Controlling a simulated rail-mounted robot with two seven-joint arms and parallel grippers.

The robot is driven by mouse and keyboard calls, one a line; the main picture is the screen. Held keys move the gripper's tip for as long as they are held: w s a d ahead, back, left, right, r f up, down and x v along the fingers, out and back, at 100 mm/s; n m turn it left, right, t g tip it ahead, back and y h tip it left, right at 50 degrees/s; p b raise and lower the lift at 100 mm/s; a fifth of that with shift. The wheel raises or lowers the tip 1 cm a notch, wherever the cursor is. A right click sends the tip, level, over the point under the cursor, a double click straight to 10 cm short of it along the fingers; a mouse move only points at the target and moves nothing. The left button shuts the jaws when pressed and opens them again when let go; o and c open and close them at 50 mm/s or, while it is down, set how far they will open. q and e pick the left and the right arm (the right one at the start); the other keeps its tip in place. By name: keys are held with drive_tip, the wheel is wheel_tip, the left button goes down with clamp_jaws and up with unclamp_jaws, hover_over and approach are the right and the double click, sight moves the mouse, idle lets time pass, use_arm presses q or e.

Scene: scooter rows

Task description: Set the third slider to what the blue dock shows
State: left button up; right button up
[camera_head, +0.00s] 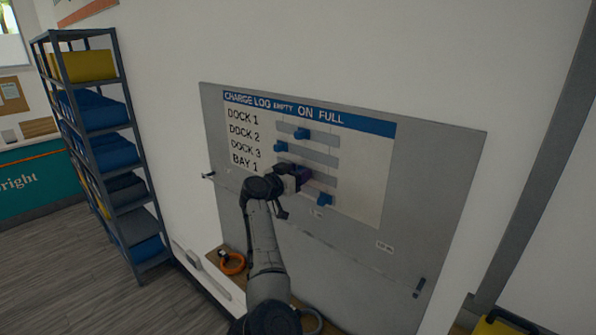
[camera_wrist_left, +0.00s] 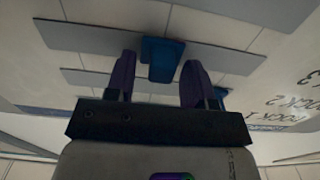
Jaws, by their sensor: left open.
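The charge log panel (camera_head: 370,180) hangs on the wall with rows DOCK 1, DOCK 2, DOCK 3 and BAY 1 under EMPTY, ON and FULL. Blue knobs show on the first slider (camera_head: 302,133), the second slider (camera_head: 280,147) and the fourth slider (camera_head: 324,198). My left gripper (camera_head: 304,174) is at the third row and hides its knob in the head view. In the left wrist view, the third slider's blue knob (camera_wrist_left: 162,62) sits between the open purple fingers, with a gap on each side. I cannot make out a blue dock. My right gripper is out of view.
A shelf rack (camera_head: 103,160) with yellow and blue bins stands at the left. An orange ring (camera_head: 231,264) lies on a ledge below the board. A yellow object (camera_head: 500,324) is at the lower right. The board's right side is clear.

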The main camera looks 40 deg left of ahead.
use_arm(q)
drive_tip(key=shift+w, duration=0.15)
clamp_jaws()
idle(0.5)
